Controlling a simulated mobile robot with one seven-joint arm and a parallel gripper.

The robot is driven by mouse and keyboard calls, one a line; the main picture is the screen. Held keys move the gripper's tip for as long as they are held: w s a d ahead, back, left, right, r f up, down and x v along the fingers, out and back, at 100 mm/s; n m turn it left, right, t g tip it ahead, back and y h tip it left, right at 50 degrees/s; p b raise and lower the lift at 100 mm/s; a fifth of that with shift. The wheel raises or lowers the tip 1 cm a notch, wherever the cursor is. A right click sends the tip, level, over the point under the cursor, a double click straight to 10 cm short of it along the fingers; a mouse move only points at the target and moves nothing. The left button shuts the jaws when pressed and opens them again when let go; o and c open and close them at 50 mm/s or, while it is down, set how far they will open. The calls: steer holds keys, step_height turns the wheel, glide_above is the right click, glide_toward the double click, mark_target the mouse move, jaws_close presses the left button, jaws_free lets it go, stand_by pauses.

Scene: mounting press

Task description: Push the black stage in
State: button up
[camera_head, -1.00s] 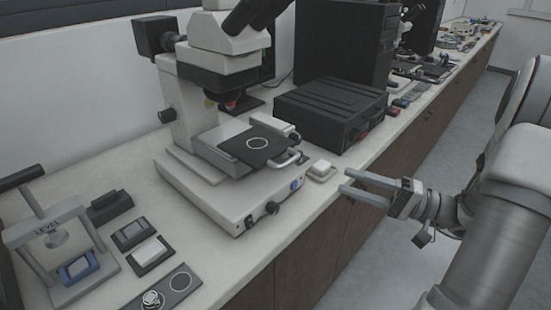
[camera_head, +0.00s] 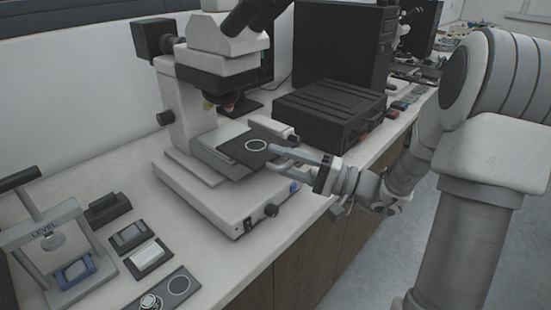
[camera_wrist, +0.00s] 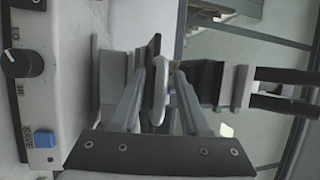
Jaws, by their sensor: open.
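The black stage (camera_head: 238,148) is a flat dark plate with a white ring, on the microscope's grey platform (camera_head: 208,152). It sticks out to the front right, and its pale handle is mostly hidden behind my fingers in the head view. My gripper (camera_head: 284,157) is at the handle end of the stage, above the microscope base. In the wrist view my gripper (camera_wrist: 161,78) is open, with the pale handle (camera_wrist: 160,88) between its two fingers. I cannot tell whether either finger touches it. The dark stage edge (camera_wrist: 153,48) shows just beyond.
The microscope base (camera_head: 215,195) has a front knob and a blue switch (camera_wrist: 44,139). A black box (camera_head: 330,110) stands behind the gripper. The lever press (camera_head: 55,240) and small dark trays stand at left. The floor right of the bench is free.

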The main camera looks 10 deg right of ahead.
steer(key=shift+w+a+r, duration=0.1)
steer(key=shift+w+a, duration=0.25)
steer(key=shift+a, duration=0.15)
